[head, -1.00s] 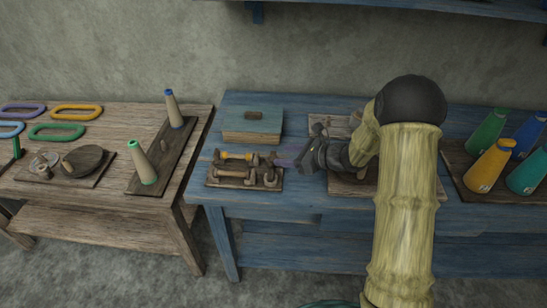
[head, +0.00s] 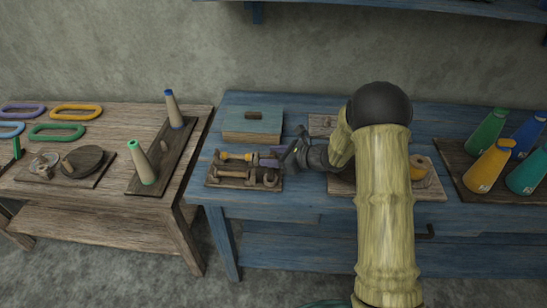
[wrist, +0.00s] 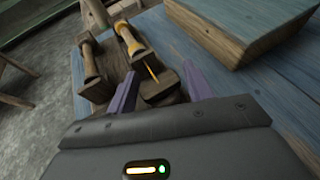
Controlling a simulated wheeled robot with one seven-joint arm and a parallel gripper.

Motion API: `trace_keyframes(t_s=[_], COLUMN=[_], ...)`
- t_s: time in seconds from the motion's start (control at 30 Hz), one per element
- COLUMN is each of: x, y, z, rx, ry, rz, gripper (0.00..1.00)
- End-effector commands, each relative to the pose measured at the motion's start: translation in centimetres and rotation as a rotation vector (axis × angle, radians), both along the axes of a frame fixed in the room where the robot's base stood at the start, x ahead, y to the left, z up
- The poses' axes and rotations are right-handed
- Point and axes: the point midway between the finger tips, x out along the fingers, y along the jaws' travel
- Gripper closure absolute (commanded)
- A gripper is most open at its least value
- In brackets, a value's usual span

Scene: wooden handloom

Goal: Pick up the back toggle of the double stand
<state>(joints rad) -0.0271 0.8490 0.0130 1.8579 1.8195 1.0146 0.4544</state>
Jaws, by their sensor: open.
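The double stand (head: 216,184) is a brown wooden rack near the left front of the blue table. A yellow-and-wood piece (head: 233,156), seemingly the back toggle, lies along its back row; it also shows in the wrist view (wrist: 128,38). A plain wooden toggle (head: 238,174) lies in the front row, and it is at the left in the wrist view (wrist: 90,58). My gripper (wrist: 159,69) is open, its purple fingers low over the stand's right end. A thin yellow tip and a wooden block show between the fingers. I cannot tell whether they touch.
A blue-topped wooden box (head: 252,124) stands close behind the stand. A board (head: 430,187) with an orange spool (head: 417,168) lies to the right, partly hidden by my arm. A gap separates the blue table from the wooden table (head: 100,190).

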Motion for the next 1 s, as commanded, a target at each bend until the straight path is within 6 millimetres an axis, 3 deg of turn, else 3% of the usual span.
trace_keyframes(t_s=[0.33, 0.5, 1.0], x=[-0.04, -0.04, 0.08], y=[0.04, 0.03, -0.21], z=[0.02, 0.02, 0.89], rx=[0.000, 0.000, 0.001], ry=[0.000, 0.000, -0.002], rz=[0.001, 0.001, -0.004], gripper=[0.49, 0.80, 0.81])
